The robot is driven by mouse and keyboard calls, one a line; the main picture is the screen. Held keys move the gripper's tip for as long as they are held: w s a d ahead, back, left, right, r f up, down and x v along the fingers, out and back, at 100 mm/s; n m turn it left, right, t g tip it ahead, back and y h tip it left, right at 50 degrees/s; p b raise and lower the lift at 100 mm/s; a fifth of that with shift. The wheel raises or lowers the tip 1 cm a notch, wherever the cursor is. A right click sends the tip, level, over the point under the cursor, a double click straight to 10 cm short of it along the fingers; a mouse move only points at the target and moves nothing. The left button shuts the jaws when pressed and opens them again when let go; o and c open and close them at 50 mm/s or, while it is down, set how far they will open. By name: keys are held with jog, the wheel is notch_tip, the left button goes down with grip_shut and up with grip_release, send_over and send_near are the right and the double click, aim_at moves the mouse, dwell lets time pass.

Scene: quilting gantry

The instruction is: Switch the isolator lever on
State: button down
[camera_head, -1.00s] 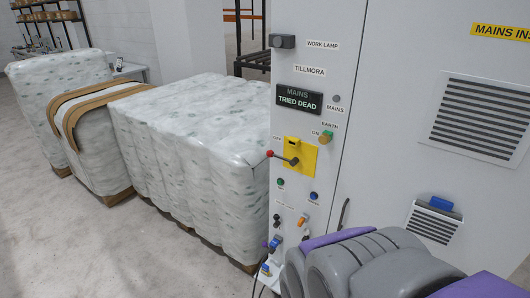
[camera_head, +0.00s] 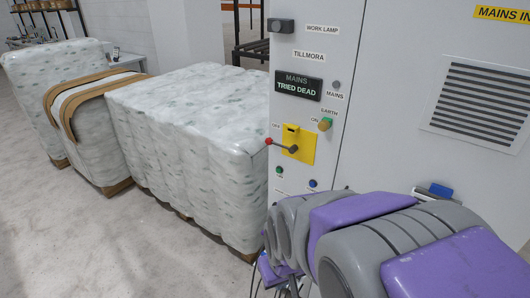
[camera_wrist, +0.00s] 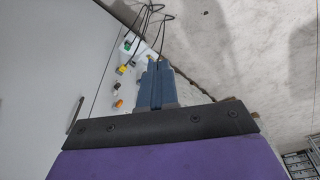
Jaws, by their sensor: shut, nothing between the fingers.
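The isolator lever (camera_head: 281,145) is a dark rod with a red knob on a yellow plate (camera_head: 300,152) on the grey cabinet front. Its knob points left, to the side marked OFF; ON is marked at the plate's upper right. The display above it (camera_head: 299,86) reads MAINS TRIED DEAD. My gripper (camera_wrist: 158,60) shows in the wrist view as two blue fingers pressed together, with nothing between them. It is apart from the lever, which does not show in the wrist view. In the head view my arm is low on the right, below the lever, and the fingertips cannot be made out.
A green-brown earth knob (camera_head: 325,124) sits right of the plate. Green (camera_head: 279,171) and blue (camera_head: 313,183) buttons sit below. Wrapped bales (camera_head: 185,140) stand left of the cabinet. Cables (camera_wrist: 150,22) and a yellow connector (camera_wrist: 121,69) show near my fingers. The floor at left is clear.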

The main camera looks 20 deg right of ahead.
aim_at(279, 145)
jog(key=w+d+f+n+t+h+b, duration=0.2)
jog(key=w+t, duration=0.5)
jog(key=w, duration=0.4)
jog(key=w+d+f+n+t+h+b, duration=0.2)
jog(key=w+t, duration=0.4)
jog(key=w, duration=0.6)
jog(key=w+d+f+n+t+h+b, duration=0.1)
jog(key=w+d+f+n+t+b, duration=0.1)
jog(key=w+d+n+t, duration=0.2)
jog(key=shift+w+d+n+t+h, duration=0.35)
jog(key=shift+w+d+t, duration=1)
jog(key=shift+w, duration=2.65)
jog(key=shift+w+a+t, duration=0.1)
jog(key=shift+a+t, duration=0.35)
jog(key=x, duration=1.3)
jog(key=shift+w, duration=0.35)
jog(key=shift+d+r, duration=0.1)
jog(key=shift+r, duration=0.1)
